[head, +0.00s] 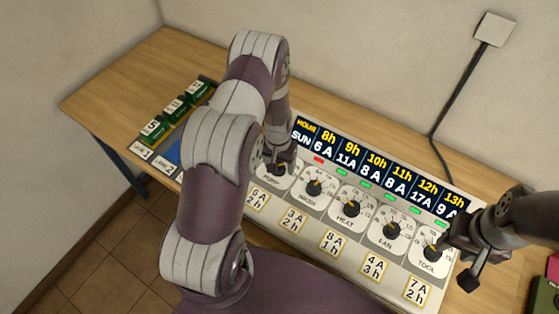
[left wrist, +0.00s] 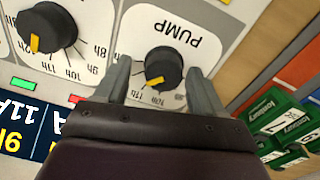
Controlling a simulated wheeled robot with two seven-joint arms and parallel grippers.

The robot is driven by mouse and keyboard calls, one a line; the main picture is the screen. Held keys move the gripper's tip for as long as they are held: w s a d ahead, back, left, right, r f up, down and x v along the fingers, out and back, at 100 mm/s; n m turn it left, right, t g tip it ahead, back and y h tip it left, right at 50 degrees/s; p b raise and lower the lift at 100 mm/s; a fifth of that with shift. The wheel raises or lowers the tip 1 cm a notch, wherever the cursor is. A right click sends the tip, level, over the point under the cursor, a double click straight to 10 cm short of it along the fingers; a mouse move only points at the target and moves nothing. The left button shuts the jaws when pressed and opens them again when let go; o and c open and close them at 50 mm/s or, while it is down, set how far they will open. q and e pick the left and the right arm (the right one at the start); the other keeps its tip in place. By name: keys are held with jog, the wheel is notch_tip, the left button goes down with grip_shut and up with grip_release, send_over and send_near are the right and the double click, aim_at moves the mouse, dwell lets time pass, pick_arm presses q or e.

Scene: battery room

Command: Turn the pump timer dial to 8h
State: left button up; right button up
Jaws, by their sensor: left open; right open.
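The pump dial (left wrist: 163,68) is a black knob with an orange pointer on a white plate marked PUMP, upside down in the left wrist view. Its pointer faces the lower left there, near small hour marks around 10h and 11h; the exact mark is hard to tell. My left gripper (left wrist: 163,85) is open, with one finger on each side of the knob; contact cannot be told. In the head view the left gripper (head: 280,160) is over the pump dial, largely hiding it. My right gripper (head: 461,255) is open and empty beside the tool dial (head: 432,253).
The wash (head: 314,187), heat (head: 352,208) and fan (head: 392,230) dials line the panel. A display (head: 380,165) runs above, with a red light (head: 319,160) under 8h and green lights elsewhere. Green battery blocks (head: 173,107) stand at left; wooden table (head: 130,80) is free behind.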

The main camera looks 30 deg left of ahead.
pick_arm(q)
jog(key=shift+w+a+f, duration=0.15)
jog(key=shift+a+f, duration=0.05)
jog(key=shift+a, duration=0.2)
jog(key=shift+c, duration=1)
jog(key=shift+d+r, duration=0.1)
jog(key=shift+d, duration=0.1)
jog(key=c, duration=0.9)
jog(key=shift+o, duration=0.2)
pick_arm(e)
jog(key=shift+w+a, duration=0.1)
jog(key=shift+a, duration=0.2)
